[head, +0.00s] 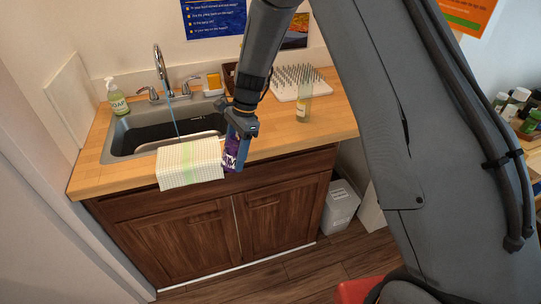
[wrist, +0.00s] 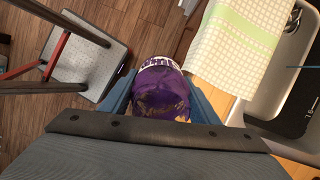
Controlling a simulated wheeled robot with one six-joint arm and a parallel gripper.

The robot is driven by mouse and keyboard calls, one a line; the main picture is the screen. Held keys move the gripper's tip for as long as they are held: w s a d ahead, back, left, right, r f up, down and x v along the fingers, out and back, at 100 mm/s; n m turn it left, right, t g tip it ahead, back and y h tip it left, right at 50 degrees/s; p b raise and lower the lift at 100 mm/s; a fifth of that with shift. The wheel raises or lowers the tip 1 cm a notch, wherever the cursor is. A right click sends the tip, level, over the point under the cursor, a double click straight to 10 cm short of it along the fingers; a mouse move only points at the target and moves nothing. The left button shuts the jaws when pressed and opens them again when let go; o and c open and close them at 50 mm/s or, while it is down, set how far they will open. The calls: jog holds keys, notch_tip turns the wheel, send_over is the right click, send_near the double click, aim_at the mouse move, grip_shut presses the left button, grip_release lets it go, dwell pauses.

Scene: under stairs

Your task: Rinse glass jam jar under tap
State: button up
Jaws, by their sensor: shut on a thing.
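My gripper (head: 238,166) is shut on a purple jar with white lettering, taken as the jam jar (head: 231,154), at the counter's front edge, right of the towel. In the wrist view the jar (wrist: 160,92) sits between the blue fingers of my gripper (wrist: 160,88); its far end is hidden. The tap (head: 160,65) stands behind the sink (head: 125,140), and a thin blue stream of water (head: 174,118) falls from it into the dark basin. The jar is apart from the stream, to its right and nearer the front.
A checked towel (head: 190,165) hangs over the sink's front edge. A soap bottle (head: 117,98) stands left of the tap. A yellow sponge (head: 214,81), a spiked drying rack (head: 285,88) and a clear bottle (head: 303,108) are to the right. A grey bin (head: 340,203) stands on the floor.

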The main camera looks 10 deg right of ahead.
jog(key=a+r+m+t+y, duration=0.2)
jog(key=a+m, duration=0.6)
jog(key=a, duration=0.6)
jog(key=shift+s+a+t, duration=0.25)
jog(key=shift+s+t, duration=0.1)
jog(key=shift+t, duration=0.15)
